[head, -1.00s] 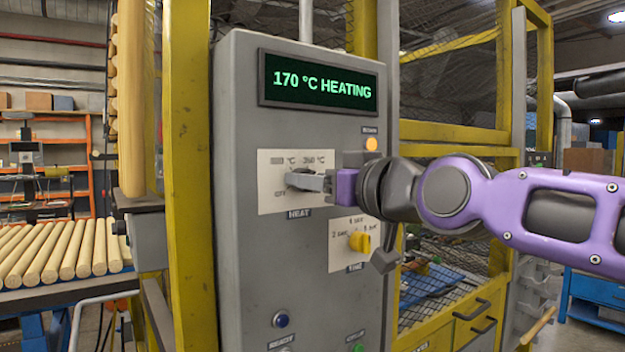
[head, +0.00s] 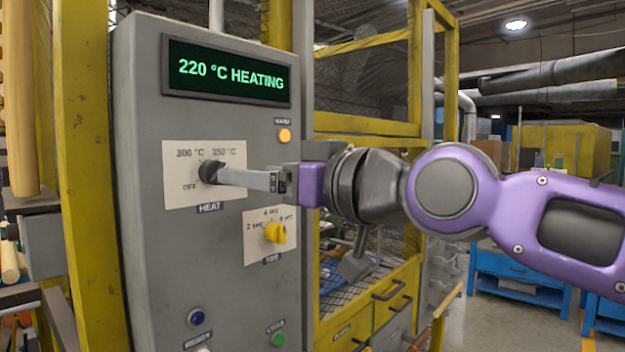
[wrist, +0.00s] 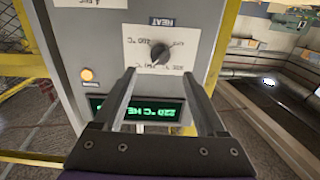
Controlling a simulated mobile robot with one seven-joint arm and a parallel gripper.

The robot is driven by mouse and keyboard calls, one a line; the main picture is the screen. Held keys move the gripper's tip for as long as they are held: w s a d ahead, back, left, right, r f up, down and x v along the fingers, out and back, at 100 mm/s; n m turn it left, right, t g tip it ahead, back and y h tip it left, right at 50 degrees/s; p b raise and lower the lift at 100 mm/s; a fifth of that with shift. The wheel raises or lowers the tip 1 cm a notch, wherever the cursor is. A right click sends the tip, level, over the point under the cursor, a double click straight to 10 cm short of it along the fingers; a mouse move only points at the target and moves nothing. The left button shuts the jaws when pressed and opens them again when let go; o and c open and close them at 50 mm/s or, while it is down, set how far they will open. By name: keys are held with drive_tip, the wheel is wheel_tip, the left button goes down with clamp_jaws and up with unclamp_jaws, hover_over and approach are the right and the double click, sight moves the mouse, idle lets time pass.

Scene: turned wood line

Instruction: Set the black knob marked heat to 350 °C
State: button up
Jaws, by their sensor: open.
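The black heat knob (head: 207,172) sits on a cream plate (head: 180,198) lettered OFF, 300 °C and 350 °C, above the label HEAT. The near finger partly hides it in the head view, and its pointer is too small to read there. The knob also shows in the wrist view (wrist: 160,54), where the picture is upside down. My gripper (wrist: 158,76) is open and empty, its fingers aimed at the knob, which appears between and beyond the fingertips. The display (head: 228,75) reads 220 °C HEATING.
A yellow knob (head: 275,232) sits on its own plate just below right. An orange lamp (head: 285,135) glows above my wrist. Blue (head: 197,317) and green (head: 278,339) buttons are lower on the grey cabinet. A yellow mesh frame (head: 368,124) stands behind my arm.

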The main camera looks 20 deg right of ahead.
drive_tip(key=v, duration=0.9)
